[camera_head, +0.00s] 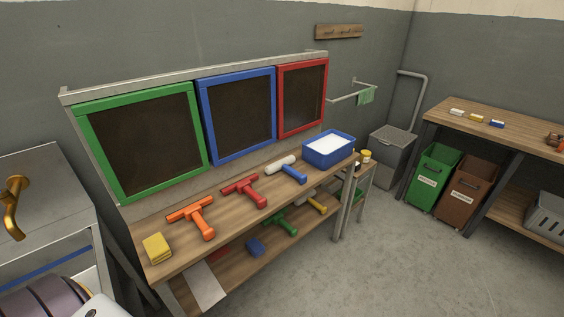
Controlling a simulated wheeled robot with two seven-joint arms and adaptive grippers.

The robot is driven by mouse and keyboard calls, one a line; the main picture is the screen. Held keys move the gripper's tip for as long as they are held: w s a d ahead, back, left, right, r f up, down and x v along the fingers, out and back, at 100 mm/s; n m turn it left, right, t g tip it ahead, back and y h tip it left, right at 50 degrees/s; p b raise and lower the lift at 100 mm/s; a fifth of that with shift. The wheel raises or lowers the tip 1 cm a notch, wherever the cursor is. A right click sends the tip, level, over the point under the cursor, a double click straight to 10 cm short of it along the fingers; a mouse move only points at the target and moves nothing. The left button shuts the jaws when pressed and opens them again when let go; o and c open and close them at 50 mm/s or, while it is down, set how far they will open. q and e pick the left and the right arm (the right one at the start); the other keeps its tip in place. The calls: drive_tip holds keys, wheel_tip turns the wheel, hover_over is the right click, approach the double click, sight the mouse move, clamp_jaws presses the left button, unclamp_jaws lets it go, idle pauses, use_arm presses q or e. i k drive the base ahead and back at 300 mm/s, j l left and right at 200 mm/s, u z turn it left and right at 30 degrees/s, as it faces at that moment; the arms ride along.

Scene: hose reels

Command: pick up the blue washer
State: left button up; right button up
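The blue washer (290,172) lies on the wooden top of the workbench (222,216). It is a T-shaped tool with a blue handle and a white sleeve across its head. It lies just left of a blue tub (328,158) with white contents. A red squeegee-like tool (246,191) and an orange one (193,217) lie farther left on the same top. Neither of my grippers is in view.
A yellow sponge (157,248) lies at the bench's left end. The lower shelf holds a green tool (280,223), a yellow-handled tool (316,205) and a blue block (255,246). Framed panels stand behind the bench. Green (433,177) and brown (464,190) bins stand right; open floor lies between.

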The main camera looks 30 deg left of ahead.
sight(284, 164)
drive_tip(key=i+u, duration=0.3)
drive_tip(key=i, duration=0.35)
drive_tip(key=i+u, duration=0.25)
drive_tip(key=i, duration=0.35)
drive_tip(key=u, duration=0.5)
